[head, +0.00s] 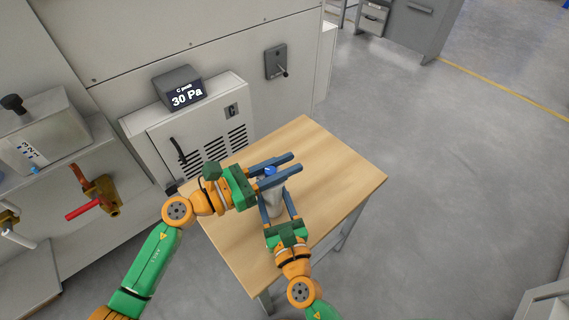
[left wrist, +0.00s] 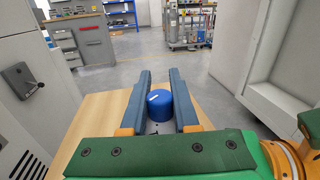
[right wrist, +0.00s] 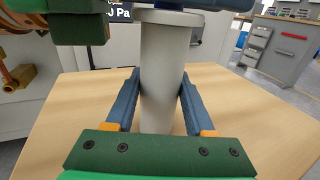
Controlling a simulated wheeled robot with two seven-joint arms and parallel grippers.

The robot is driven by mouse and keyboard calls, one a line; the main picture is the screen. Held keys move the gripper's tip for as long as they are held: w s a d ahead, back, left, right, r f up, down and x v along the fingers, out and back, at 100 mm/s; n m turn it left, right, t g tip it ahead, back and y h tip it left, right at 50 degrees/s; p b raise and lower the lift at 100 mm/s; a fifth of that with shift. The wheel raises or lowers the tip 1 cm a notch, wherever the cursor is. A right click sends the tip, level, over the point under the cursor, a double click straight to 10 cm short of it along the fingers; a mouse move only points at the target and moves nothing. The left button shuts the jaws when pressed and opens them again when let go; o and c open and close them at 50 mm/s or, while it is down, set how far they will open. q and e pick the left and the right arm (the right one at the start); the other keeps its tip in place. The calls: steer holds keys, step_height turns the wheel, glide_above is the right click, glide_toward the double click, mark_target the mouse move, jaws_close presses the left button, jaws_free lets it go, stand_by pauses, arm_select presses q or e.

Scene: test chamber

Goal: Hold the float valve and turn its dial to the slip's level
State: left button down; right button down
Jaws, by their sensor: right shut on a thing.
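The float valve has a pale grey upright cylinder body (right wrist: 162,75) and a blue dial (left wrist: 158,110) on top with a white mark. It stands over the wooden table; I cannot tell whether its base touches the top. My right gripper (head: 275,196) is shut on the body from the near side, a finger on each flank. My left gripper (head: 294,163) is open, its blue fingers on either side of the dial; the dial (head: 270,170) shows partly between them in the head view. No paper slip is seen. A dark display (head: 186,95) reads "C push 30 Pa".
The wooden table (head: 335,172) is otherwise bare, with free room to the right. A grey cabinet marked C (head: 210,125) stands behind it. A wall switch (head: 277,63) is further back. A shelf with a red-handled brass valve (head: 97,192) lies left.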

arm_select(q)
steer(key=shift+s+d+f+m+g+h, duration=0.1)
steer(key=shift+s+m+g+h, duration=0.15)
steer(key=shift+m+g, duration=0.95)
steer(key=shift+s+r+m+g+h, duration=0.1)
steer(key=shift+s+m+g+h, duration=0.2)
steer(key=shift+m+g, duration=0.95)
steer(key=shift+s+d+f+m+g+h, duration=0.1)
steer(key=shift+s+m+g+h, duration=0.25)
steer(key=shift+g, duration=1.6)
steer(key=shift+a, duration=0.1)
steer(key=c, duration=0.7)
jaws_free()
steer(key=shift+w, duration=0.1)
steer(key=shift+o, duration=0.2)
steer(key=w+a, duration=0.1)
steer(key=a, duration=1.1)
